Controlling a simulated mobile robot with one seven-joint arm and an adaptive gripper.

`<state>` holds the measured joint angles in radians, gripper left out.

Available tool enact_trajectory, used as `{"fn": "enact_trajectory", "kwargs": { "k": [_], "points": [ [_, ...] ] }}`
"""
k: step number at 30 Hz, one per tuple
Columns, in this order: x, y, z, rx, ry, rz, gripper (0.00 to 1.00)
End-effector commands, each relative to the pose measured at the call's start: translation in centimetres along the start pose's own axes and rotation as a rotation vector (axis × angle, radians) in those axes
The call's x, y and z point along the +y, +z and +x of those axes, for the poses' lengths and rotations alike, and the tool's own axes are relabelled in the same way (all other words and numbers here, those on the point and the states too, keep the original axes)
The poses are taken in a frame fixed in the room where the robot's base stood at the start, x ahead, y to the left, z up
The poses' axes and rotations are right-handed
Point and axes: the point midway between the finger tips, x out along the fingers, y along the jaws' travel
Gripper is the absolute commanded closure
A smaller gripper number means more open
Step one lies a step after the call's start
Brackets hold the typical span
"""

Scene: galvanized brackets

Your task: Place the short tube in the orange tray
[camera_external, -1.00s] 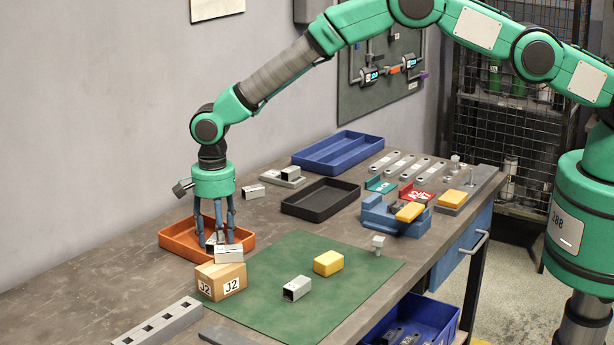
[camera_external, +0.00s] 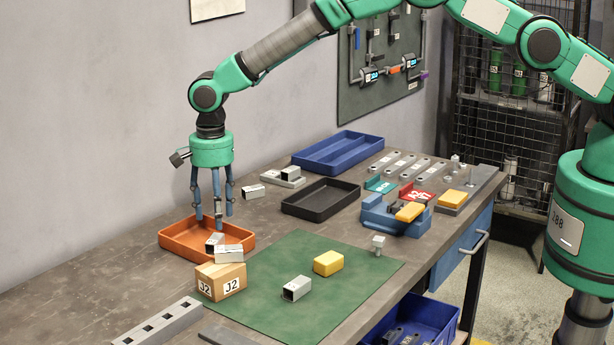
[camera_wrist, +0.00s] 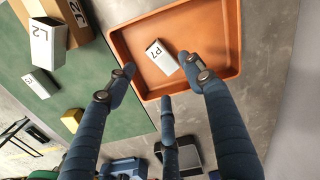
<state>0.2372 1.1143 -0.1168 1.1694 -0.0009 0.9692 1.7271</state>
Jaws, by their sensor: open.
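A short grey square tube (camera_external: 214,243) lies inside the orange tray (camera_external: 170,243), near the tray's front right side. In the wrist view this tube (camera_wrist: 161,57) shows a white face marked P7 and lies on the floor of the orange tray (camera_wrist: 205,20). My gripper (camera_external: 213,214) hangs above the tray with its three fingers spread and nothing between them. In the wrist view the open fingertips (camera_wrist: 160,80) stand around and in front of the tube, apart from it.
A cardboard box (camera_external: 221,280) marked J2 stands against the tray's front, with another tube (camera_external: 229,253), marked L2, on top. A third tube (camera_external: 296,288) and a yellow block (camera_external: 328,263) lie on the green mat (camera_external: 340,290). A black tray (camera_external: 320,199) is behind.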

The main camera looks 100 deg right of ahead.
Motion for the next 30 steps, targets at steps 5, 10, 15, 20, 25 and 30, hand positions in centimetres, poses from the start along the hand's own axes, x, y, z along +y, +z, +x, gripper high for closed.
{"fn": "enact_trajectory", "kwargs": {
  "k": [5,10,15,20,25,30],
  "points": [
    [0.0,0.0,-2.8,0.0,-0.001,0.0,0.47],
    [0.0,0.0,-4.4,0.0,0.001,0.0,0.47],
    [0.0,0.0,-5.0,0.0,0.001,0.0,0.47],
    [0.0,0.0,-5.1,0.0,0.001,0.0,0.47],
    [0.0,0.0,-5.1,0.0,0.001,0.0,0.47],
    [0.0,0.0,-5.1,0.0,0.001,0.0,0.47]
  ]
}}
